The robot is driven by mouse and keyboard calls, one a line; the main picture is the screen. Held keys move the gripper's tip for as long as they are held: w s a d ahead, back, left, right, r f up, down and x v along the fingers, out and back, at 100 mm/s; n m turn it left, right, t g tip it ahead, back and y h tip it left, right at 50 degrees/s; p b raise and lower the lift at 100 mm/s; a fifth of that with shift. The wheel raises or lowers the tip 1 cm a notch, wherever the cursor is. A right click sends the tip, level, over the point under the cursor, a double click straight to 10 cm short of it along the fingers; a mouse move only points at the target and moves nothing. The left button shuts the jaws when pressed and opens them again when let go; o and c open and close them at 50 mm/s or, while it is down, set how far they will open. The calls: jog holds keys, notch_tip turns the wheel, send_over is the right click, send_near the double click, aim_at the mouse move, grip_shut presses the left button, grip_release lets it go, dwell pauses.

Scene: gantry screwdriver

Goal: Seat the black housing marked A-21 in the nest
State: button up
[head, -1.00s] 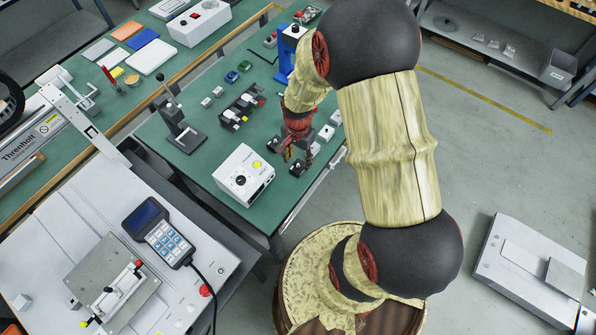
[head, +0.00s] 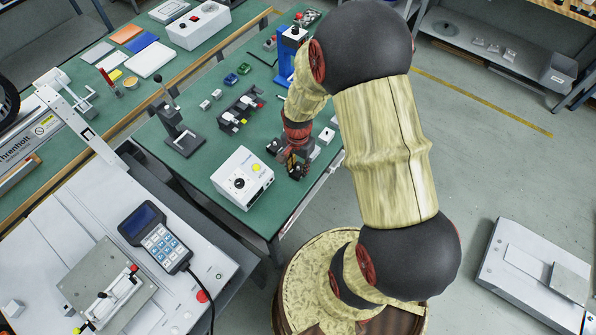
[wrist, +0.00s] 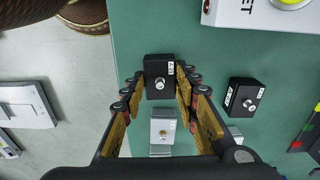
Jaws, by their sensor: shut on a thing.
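My gripper (wrist: 158,86) is shut on a black housing (wrist: 158,72) with a round silver boss and a small white label, held between its fingertips in the wrist view. The label is too small to read surely. In the head view my gripper (head: 295,160) is low at the green table's near right edge and largely hides the housing. A second black housing (wrist: 243,97) with a white label lies to the right in the wrist view, apart from the fingers. A grey plate with a clamp (head: 110,285) is at lower left; I cannot tell whether it is the nest.
A white housing (wrist: 163,127) sits between the fingers' rear parts in the wrist view, beneath them. A white control box (head: 242,178) stands left of my gripper. A black clamp fixture (head: 240,110) and a lever press (head: 182,135) stand behind. A pendant (head: 155,235) lies lower left.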

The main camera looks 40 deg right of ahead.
aim_at(297, 167)
grip_shut()
jog(key=shift+r, duration=0.1)
jog(key=shift+r+p, duration=2.85)
jog(key=shift+r, duration=0.6)
jog(key=shift+w, duration=0.1)
